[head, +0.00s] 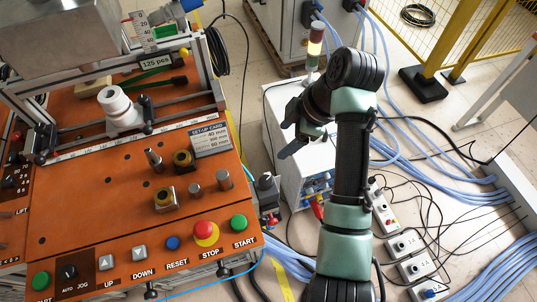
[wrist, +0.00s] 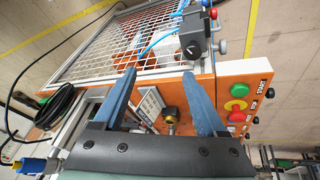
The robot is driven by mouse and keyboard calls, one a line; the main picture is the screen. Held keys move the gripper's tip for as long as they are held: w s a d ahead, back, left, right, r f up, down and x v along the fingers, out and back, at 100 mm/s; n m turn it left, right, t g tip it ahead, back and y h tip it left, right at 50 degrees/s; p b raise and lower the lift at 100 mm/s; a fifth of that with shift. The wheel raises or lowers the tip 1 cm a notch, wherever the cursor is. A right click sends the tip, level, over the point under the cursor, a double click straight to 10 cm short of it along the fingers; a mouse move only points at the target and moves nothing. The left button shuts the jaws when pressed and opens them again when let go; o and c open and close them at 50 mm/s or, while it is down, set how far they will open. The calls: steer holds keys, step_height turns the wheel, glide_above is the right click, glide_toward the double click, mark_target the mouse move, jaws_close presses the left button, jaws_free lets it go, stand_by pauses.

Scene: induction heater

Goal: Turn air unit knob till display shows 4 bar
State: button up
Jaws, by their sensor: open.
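The air unit (head: 268,188) is mounted low at the right side of the orange workbench (head: 90,215). It also shows in the wrist view (wrist: 193,38) as a dark grey block with a blue hose, beyond and above the right fingertip. Its knob and display are too small to tell apart clearly, and no pressure value can be read. My gripper (head: 288,132) is open and empty, to the right of the bench and above and beyond the air unit. In the wrist view its two blue-grey fingers (wrist: 160,74) are spread apart, clear of the air unit.
The bench front carries several buttons, including a red stop button (head: 206,232). A white cabinet (head: 292,175) with a signal light (head: 315,40) stands under my arm. Blue cables (head: 480,200) cover the floor at right. A wire mesh panel (wrist: 125,42) shows in the wrist view.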

mark_target(266, 180)
steer(key=s+n+g+p, duration=0.2)
steer(key=s, duration=0.2)
steer(key=b+x, duration=0.3)
steer(key=x, duration=0.8)
steer(key=shift+s+f+b, duration=0.1)
steer(key=shift+f+b, duration=0.25)
steer(key=shift+m, duration=0.3)
jaws_close()
